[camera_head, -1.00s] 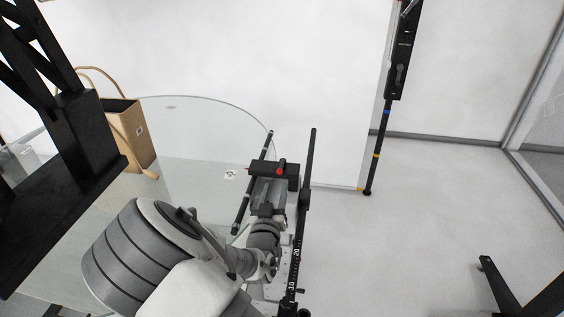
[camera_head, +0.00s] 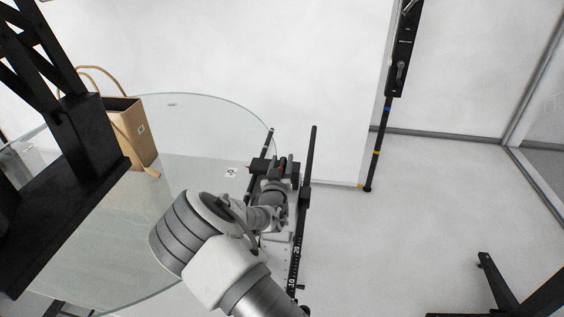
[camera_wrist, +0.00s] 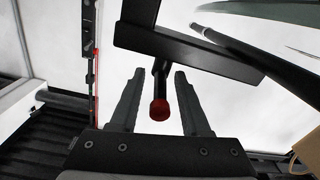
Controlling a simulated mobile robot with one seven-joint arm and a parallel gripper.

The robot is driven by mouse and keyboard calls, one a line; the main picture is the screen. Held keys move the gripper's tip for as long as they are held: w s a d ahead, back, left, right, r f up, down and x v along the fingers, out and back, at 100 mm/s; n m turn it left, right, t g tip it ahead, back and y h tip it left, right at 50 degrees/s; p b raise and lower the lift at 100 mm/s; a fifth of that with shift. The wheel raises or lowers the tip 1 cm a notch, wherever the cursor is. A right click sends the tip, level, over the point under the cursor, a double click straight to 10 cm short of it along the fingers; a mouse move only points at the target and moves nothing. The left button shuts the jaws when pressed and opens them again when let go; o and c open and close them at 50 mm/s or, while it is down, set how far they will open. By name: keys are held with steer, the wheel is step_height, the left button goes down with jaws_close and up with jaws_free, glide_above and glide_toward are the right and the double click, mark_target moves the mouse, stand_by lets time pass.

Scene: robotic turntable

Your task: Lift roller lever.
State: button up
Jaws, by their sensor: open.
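The roller lever (camera_wrist: 160,108) is a short black stem with a red rounded tip, hanging from a black crossbar (camera_wrist: 190,52) in the wrist view. My gripper (camera_wrist: 160,72) is open, with one finger on each side of the lever. The lever is between the fingers, with a visible gap on both sides; I see no contact. In the head view the black crossbar (camera_head: 259,166) sits at the end of the rail frame, and my wrist hides most of the lever and the fingers.
Two black side bars (camera_head: 305,195) flank the crossbar; the right one carries a number scale. A glass table (camera_head: 200,130) with a brown paper bag (camera_head: 133,130) is at left.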

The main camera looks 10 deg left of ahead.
steer(key=shift+c, duration=0.2)
jaws_close()
